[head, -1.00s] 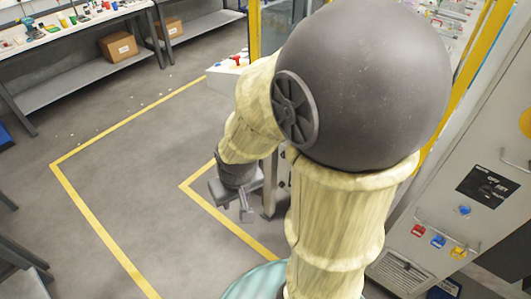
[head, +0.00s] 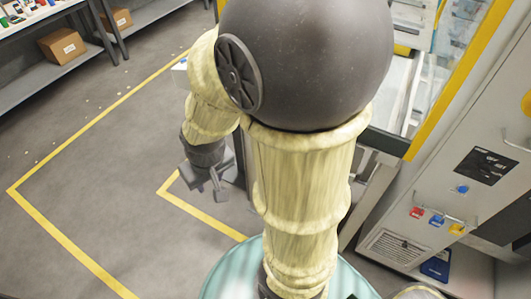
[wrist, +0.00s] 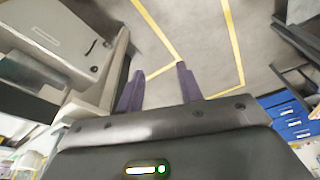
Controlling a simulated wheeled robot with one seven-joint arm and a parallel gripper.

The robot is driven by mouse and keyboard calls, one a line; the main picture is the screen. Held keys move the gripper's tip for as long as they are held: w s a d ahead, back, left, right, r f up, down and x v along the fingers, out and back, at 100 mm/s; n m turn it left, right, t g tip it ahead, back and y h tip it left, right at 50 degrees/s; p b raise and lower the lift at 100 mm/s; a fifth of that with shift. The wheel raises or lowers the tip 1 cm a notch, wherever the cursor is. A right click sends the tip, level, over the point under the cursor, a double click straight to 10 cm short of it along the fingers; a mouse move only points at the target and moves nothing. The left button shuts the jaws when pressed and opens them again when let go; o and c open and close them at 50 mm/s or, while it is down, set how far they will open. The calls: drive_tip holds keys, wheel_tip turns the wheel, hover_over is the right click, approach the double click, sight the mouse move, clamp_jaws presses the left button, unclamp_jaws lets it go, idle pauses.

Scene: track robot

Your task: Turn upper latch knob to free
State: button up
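I cannot make out the upper latch knob for certain in any view. A grey cabinet (head: 470,125) at the right of the head view bears a small blue part (head: 461,189) below a black label, with red (head: 416,212), blue (head: 437,219) and yellow (head: 457,229) parts lower down. My gripper (head: 206,196) hangs left of my column in the head view, over the floor and well away from these parts. In the wrist view my gripper (wrist: 160,70) has its two dark fingers apart, with only floor between them.
A yellow-framed machine with clear panels (head: 400,90) stands behind my arm. A shelf bench with a cardboard box (head: 62,46) is at the upper left. Yellow floor lines (head: 75,250) mark open floor at left. Blue drawers (wrist: 290,120) show in the wrist view.

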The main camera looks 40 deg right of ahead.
drive_tip(key=shift+o, duration=0.8)
drive_tip(key=shift+s, duration=0.1)
drive_tip(key=shift+o, duration=0.7)
drive_tip(key=shift+w+f, duration=0.2)
drive_tip(key=shift+f, duration=0.05)
drive_tip(key=w+d+f+m+t+h+b, duration=0.2)
drive_tip(key=w+f+m+b, duration=0.2)
drive_tip(key=w+f+b, duration=0.5)
drive_tip(key=w+d+f+m+t+h+b, duration=0.1)
drive_tip(key=w+d+f+m+t+b, duration=0.2)
drive_tip(key=w+f+b, duration=0.65)
drive_tip(key=s+d+f+m+h+b, duration=0.2)
drive_tip(key=d+f+m+h+b, duration=0.2)
drive_tip(key=d+f+h+b, duration=0.2)
drive_tip(key=s+d+f+m+g+h+b, duration=0.1)
drive_tip(key=d+f+m+h+b, duration=0.4)
drive_tip(key=f, duration=0.6)
drive_tip(key=s+d+h+b, duration=0.1)
drive_tip(key=h+b, duration=0.1)
drive_tip(key=h, duration=0.1)
drive_tip(key=shift+s+f+b, duration=0.25)
drive_tip(key=shift+b, duration=0.05)
